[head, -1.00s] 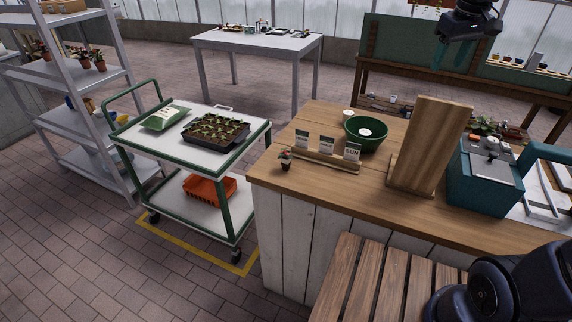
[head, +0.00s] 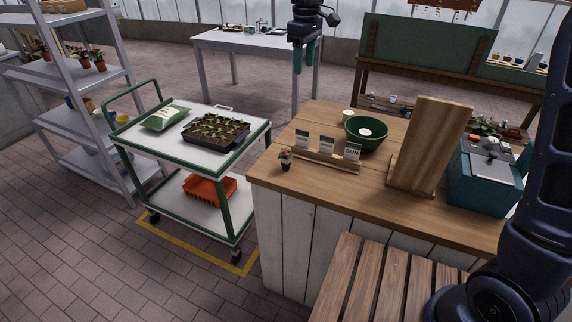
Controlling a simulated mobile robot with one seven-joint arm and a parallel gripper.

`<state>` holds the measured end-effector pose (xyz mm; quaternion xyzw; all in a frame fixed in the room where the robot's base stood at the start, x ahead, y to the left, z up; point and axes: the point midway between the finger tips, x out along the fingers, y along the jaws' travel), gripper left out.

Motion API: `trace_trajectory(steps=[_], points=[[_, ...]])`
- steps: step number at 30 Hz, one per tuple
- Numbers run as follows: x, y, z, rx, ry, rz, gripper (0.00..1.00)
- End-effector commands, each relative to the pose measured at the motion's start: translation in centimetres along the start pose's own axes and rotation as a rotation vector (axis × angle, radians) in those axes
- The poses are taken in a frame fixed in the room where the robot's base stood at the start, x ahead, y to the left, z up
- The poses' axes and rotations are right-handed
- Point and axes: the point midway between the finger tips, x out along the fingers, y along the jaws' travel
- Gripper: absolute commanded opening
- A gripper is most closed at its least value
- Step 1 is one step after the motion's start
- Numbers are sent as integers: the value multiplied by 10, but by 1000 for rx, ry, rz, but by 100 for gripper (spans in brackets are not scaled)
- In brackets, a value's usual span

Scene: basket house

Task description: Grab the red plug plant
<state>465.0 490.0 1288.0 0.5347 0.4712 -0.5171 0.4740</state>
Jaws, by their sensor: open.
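Nothing hides the plant.
A wooden rack with seed packets (head: 326,160) stands right beside the plant. A cart with a seedling tray (head: 216,132) stands left. More potted plants sit on the left shelf (head: 70,75).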

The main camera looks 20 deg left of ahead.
Motion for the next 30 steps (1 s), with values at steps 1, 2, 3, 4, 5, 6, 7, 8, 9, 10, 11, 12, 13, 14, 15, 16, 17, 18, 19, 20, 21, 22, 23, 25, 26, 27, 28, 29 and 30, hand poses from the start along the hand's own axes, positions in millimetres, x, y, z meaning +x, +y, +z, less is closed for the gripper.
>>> trace_trajectory(steps=[1, 2, 3, 4, 5, 6, 7, 8, 9, 10, 11, 12, 13, 14, 15, 16, 17, 18, 19, 20, 21, 22, 23, 25, 26, 27, 28, 29, 30], points=[[3, -5, -8, -16, -4, -4, 53], [5, -8, -11, -24, -5, -6, 53], [6, -11, -16, -35, -6, -8, 53], [7, -13, -19, -42, -7, -10, 53], [8, -15, -22, -49, -9, -12, 53], [10, -18, -26, -58, -11, -14, 53], [11, -21, -29, -65, -12, -16, 53], [12, -23, -32, -72, -13, -17, 53], [13, -26, -36, -81, -15, -19, 53], [14, -28, -38, -88, -16, -21, 53], [18, -29, -40, -91, -18, -22, 53], [28, -28, -38, -88, -19, -22, 53], [34, -28, -38, -88, -19, -22, 53], [40, -29, -37, -88, -19, -22, 53], [48, -29, -37, -88, -19, -22, 53], [56, -29, -37, -88, -19, -22, 53], [63, -30, -37, -88, -19, -22, 53], [73, -30, -36, -88, -19, -22, 53], [81, -30, -36, -88, -19, -22, 53], [91, -30, -36, -88, -20, -22, 53], [102, -30, -36, -88, -20, -22, 53], [114, -31, -36, -88, -21, -23, 53], [124, -31, -35, -88, -21, -23, 53], [150, -32, -35, -88, -21, -23, 53], [160, -32, -35, -88, -21, -23, 53], [175, -32, -34, -88, -21, -23, 53], [184, -32, -34, -87, -20, -22, 53], [194, -32, -34, -87, -20, -22, 53], [207, -33, -34, -88, -21, -23, 53]])
